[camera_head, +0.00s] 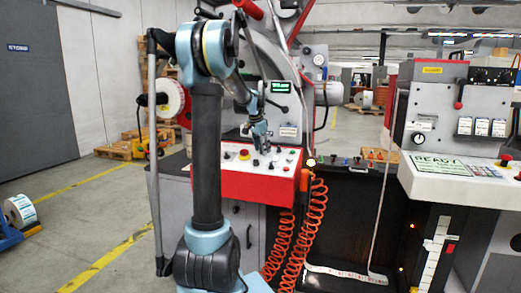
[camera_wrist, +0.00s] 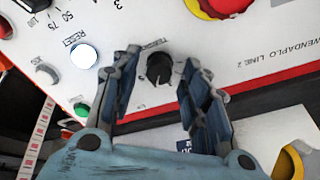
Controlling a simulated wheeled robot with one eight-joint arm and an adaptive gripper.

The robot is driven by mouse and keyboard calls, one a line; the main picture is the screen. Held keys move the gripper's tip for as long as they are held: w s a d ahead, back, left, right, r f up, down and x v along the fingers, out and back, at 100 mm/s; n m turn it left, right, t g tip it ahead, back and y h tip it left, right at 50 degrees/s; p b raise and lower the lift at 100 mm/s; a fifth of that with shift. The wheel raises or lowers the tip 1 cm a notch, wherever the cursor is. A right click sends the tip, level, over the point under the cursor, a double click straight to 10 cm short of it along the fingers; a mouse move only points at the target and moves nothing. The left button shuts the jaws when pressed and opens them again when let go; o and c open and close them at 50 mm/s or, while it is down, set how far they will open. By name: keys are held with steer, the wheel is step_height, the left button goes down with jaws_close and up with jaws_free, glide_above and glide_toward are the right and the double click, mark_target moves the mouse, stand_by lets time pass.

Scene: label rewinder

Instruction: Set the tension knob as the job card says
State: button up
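The black tension knob (camera_wrist: 159,68) is on the white control panel (camera_wrist: 262,40) in the wrist view, with a partly covered label and scale marks around it. My gripper (camera_wrist: 160,60) is open, one finger on each side of the knob, with a visible gap on both sides. In the head view my gripper (camera_head: 261,138) is over the white panel with the red front (camera_head: 262,186). The knob is too small to make out there. A small white card (camera_head: 288,131) is behind the panel. I cannot tell whether it is the job card, and its text is unreadable.
In the wrist view a white RESET button (camera_wrist: 84,55), a green button (camera_wrist: 82,109) and a red stop button on yellow (camera_wrist: 222,6) surround the knob. In the head view orange coiled hoses (camera_head: 312,215) hang by the panel. A READY sign (camera_head: 440,165) is at right.

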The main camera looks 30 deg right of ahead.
steer(key=v, duration=1.2)
steer(key=shift+a+f, duration=0.1)
stand_by(0.4)
